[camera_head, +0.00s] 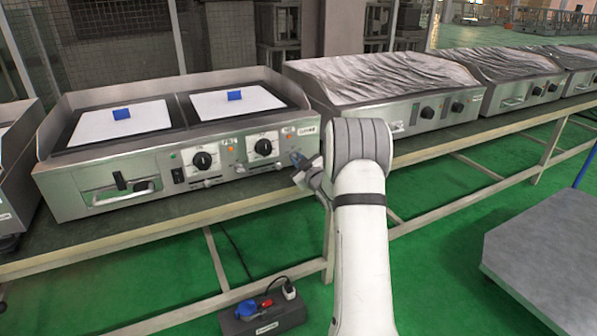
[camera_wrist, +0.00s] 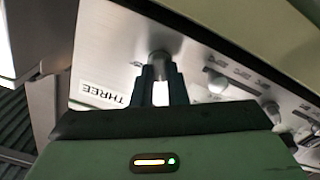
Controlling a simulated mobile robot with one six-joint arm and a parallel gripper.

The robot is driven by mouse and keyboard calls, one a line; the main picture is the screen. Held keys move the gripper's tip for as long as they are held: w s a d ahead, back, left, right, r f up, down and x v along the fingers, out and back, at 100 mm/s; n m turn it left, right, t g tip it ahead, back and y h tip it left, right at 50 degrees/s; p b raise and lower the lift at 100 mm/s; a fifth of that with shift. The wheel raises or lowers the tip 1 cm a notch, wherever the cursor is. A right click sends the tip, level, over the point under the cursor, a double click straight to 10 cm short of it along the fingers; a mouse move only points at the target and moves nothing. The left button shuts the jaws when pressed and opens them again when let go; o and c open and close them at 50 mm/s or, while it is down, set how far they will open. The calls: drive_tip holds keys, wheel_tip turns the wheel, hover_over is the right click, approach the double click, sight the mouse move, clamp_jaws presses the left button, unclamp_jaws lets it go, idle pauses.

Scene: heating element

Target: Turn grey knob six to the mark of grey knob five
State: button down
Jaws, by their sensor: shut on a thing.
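My gripper (camera_wrist: 160,78) is shut on a grey knob (camera_wrist: 158,58) on the steel front panel, near an upside-down label reading THREE. Its fingers stand on both sides of the knob and hide part of it. A second grey knob (camera_wrist: 216,84) is to the right in the wrist view, apart from the fingers. The knob numbers and exact marks are too small to read. In the head view my gripper (camera_head: 298,163) is at the right end of the left heating unit's panel (camera_head: 222,160), where it hides the held knob.
The heating unit has two black dials (camera_head: 202,160) and a front handle (camera_head: 125,193) at left. Two blue blocks (camera_head: 121,114) lie on white sheets on top. Another covered unit (camera_head: 385,85) stands close on the right. A socket box (camera_head: 262,314) lies on the green floor.

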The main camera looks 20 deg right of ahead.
drive_tip(key=n+b, duration=0.2)
drive_tip(key=b, duration=0.1)
drive_tip(key=n+b, duration=0.2)
drive_tip(key=shift+a+f, duration=0.1)
drive_tip(key=shift+f, duration=0.15)
drive_tip(key=shift+r+n+b, duration=0.15)
drive_tip(key=shift+n+b, duration=0.85)
drive_tip(key=shift+b, duration=0.05)
drive_tip(key=shift+r, duration=0.1)
drive_tip(key=c, duration=1.4)
unclamp_jaws()
drive_tip(key=shift+c, duration=0.2)
drive_tip(key=s+p, duration=0.2)
drive_tip(key=s, duration=0.5)
drive_tip(key=shift+s, duration=0.4)
